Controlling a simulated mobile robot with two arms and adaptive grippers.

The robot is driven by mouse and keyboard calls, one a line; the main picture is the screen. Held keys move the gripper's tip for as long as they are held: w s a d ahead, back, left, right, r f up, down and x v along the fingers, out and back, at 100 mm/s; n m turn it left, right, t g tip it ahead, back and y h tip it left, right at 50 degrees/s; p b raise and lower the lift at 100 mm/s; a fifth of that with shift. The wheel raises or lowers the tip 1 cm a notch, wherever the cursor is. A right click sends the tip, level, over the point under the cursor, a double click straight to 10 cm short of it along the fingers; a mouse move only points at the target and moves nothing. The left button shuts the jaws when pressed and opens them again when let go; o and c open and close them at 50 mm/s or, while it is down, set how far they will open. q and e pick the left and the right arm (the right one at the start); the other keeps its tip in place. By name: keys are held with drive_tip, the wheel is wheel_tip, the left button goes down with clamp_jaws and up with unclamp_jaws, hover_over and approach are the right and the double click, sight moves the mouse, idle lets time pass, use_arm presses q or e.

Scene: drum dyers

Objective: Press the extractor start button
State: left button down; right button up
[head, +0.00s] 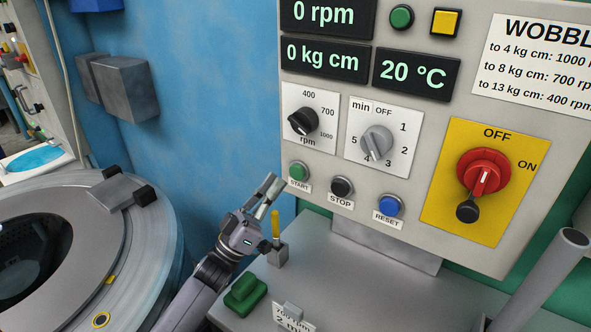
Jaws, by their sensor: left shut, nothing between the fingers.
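The green start button (298,171), labelled START, sits at the lower left of the grey control panel (320,222). My left gripper (268,186) is to the left of the button and a little lower in the head view. Its fingers are shut with nothing between them, pointing up and right. They look apart from the button, but the depth gap is hard to judge. My right gripper is not in view.
The black stop button (341,187) and blue reset button (389,206) are right of start. Above are a black rpm knob (303,121) and grey timer knob (376,143). A yellow-topped lever (275,227) stands close by my gripper. A round drum machine (150,215) is left.

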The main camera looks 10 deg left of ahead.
use_arm(q)
drive_tip(key=shift+s+a+p, duration=0.2)
drive_tip(key=shift+s, duration=0.45)
drive_tip(key=shift+s+a+p, duration=0.2)
drive_tip(key=shift+s, duration=0.4)
